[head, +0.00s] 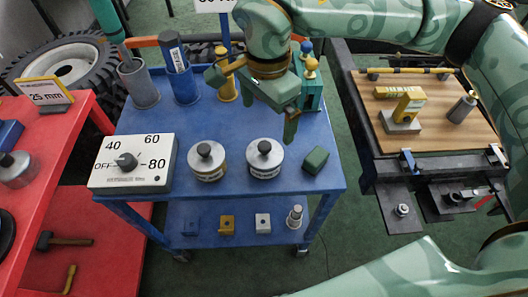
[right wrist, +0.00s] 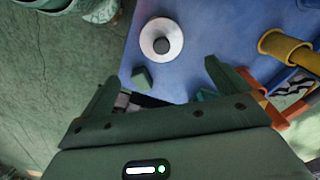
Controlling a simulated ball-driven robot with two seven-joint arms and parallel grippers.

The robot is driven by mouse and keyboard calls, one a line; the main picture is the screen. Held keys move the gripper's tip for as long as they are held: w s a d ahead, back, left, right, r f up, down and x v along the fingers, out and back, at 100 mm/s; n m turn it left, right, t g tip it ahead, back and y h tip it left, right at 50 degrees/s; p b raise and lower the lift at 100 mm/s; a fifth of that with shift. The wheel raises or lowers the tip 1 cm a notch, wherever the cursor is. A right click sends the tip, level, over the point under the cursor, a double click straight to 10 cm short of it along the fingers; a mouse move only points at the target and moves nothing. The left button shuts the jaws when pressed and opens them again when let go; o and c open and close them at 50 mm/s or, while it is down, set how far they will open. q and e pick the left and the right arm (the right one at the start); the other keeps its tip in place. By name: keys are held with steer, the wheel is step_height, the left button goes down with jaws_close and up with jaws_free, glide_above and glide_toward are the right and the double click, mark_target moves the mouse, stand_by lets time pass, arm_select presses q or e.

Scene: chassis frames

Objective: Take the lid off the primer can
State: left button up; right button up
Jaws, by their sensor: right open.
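Two short round cans with pale lids and black knobs stand on the blue cart top: a left can (head: 208,162) with a yellowish lower band and a right can (head: 265,160) with a paler one. Their labels are too small to read, so I cannot tell which is the primer can. Both lids are on. My right gripper (head: 252,102) is open and empty above the cart, behind and above the cans. In the right wrist view one lidded can (right wrist: 161,40) shows beyond the open fingers. My left gripper is not in view.
A dial box (head: 132,164) stands left of the cans and a green block (head: 316,160) right of them. A grey cup (head: 139,84), a blue cylinder (head: 183,81) and yellow parts stand at the back. A red bench (head: 56,130) is left, a wooden-topped table (head: 430,140) right.

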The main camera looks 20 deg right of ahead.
mark_target(264, 146)
step_height(264, 146, down, 6)
steer(key=shift+f+b, duration=0.1)
steer(key=shift+b, duration=0.55)
steer(key=f, duration=0.1)
steer(key=f+b, duration=0.1)
steer(key=f, duration=0.1)
steer(key=f+b, duration=0.1)
steer(key=f, duration=0.1)
steer(key=shift+w+a+f, duration=0.1)
steer(key=shift+w+a, duration=0.1)
steer(key=shift+a, duration=0.15)
steer(key=shift+s, duration=0.1)
steer(key=shift+c, duration=0.7)
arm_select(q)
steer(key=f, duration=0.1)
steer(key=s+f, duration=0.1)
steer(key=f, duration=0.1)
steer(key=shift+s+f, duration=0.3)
arm_select(e)
steer(key=c, duration=0.8)
